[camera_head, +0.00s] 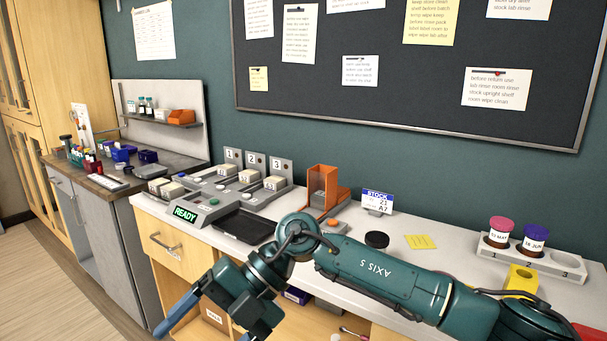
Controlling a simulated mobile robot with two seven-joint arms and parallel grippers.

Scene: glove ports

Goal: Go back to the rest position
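My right arm comes in from the right across the front of the white bench (420,285). Its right gripper (180,314) hangs low at the lower left, in front of the bench drawers. A blue finger shows there, pointing down and left. My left gripper is not in view.
The bench holds a device with a READY sign (185,214), a black tray (243,226), an orange holder (322,186), a black puck (377,240) and a rack (553,262) with two lidded jars. Floor at left is clear.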

